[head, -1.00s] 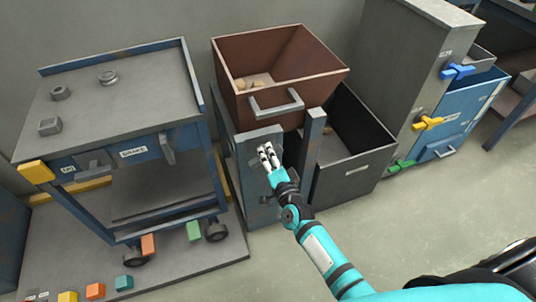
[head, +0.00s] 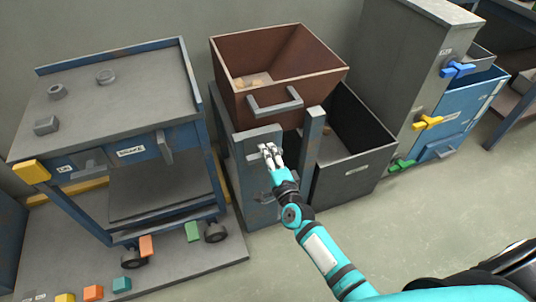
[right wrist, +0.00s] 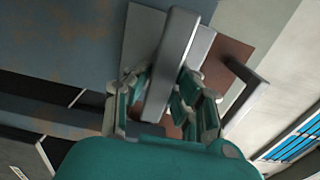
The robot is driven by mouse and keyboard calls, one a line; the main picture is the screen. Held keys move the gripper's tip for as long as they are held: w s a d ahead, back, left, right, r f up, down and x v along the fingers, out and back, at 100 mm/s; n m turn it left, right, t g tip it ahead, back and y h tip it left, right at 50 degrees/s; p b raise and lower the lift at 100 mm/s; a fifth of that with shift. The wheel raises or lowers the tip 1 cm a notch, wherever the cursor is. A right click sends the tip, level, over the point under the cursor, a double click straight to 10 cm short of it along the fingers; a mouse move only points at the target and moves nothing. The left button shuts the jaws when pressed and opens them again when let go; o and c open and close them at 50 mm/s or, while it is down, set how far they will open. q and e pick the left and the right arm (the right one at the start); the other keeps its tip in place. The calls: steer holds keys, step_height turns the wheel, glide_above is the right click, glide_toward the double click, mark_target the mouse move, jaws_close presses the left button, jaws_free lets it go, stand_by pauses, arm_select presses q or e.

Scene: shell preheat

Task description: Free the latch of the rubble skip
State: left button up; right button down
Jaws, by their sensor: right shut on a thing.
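The rubble skip is a brown tipping bin (head: 310,82) with a grey bar handle (head: 276,105) on its front, sitting level between the posts of a blue-grey stand (head: 242,180). A grey latch lever (head: 253,157) shows on the left post, partly hidden by my fingers. My right gripper (head: 267,150) is at this post, shut on the latch. In the right wrist view the latch bar (right wrist: 176,55) runs between the fingers of the gripper (right wrist: 162,92). My left gripper is out of view.
A dark open container (head: 355,140) stands right of the stand. A blue trolley (head: 130,85) stands to the left. A grey cabinet (head: 405,70) with coloured handles stands further right.

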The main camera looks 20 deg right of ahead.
steer(key=c, duration=1.2)
jaws_free()
steer(key=shift+o, duration=0.2)
steer(key=s, duration=1.2)
steer(key=shift+d, duration=0.25)
